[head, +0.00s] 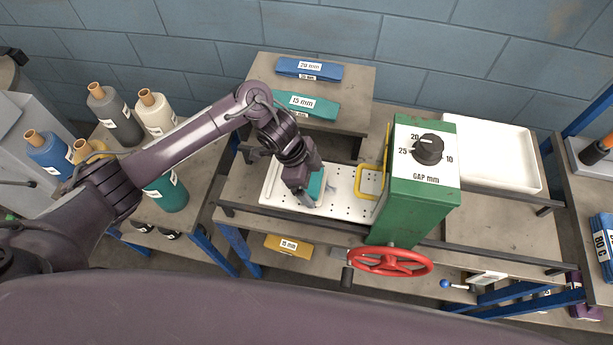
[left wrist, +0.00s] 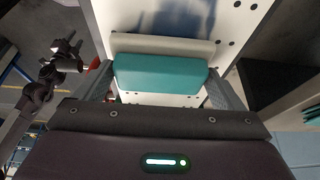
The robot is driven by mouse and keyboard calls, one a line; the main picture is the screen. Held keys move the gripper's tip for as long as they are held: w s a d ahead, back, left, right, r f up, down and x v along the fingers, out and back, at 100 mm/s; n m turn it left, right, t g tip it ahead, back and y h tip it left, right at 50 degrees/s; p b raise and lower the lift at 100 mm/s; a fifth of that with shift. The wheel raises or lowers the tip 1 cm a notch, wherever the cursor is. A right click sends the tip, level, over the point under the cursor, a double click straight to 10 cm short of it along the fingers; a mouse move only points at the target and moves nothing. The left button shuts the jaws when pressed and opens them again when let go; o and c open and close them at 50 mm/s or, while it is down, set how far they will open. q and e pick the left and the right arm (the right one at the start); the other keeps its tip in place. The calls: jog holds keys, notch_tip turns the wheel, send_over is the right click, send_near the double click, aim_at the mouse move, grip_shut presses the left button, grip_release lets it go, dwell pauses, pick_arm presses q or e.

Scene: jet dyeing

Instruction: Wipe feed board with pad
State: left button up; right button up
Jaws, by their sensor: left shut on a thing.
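The feed board (head: 342,197) is a white perforated plate on the bench, left of the green machine. My left gripper (head: 314,196) is over the board's left part, pointing down. It is shut on the pad (left wrist: 160,76), a teal block with a pale grey lower layer. In the left wrist view, the pad sits between both fingers, close above or on the board (left wrist: 205,22); I cannot tell whether it touches. A bluish patch shows on the board beside the pad (left wrist: 172,18).
The green machine (head: 412,205) with a gap dial and red handwheel (head: 389,261) stands right of the board. A yellow frame (head: 369,181) lies at its entry. A white tray (head: 492,155) is beyond. Teal (head: 309,106) and blue (head: 309,69) blocks lie behind; yarn cones (head: 115,118) stand left.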

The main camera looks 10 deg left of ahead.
aim_at(341, 194)
pick_arm(q)
jog(key=shift+d+f, duration=0.15)
jog(key=shift+d, duration=1.4)
jog(key=shift+d+f, duration=0.15)
jog(key=shift+d, duration=1.35)
jog(key=shift+s+f, duration=0.1)
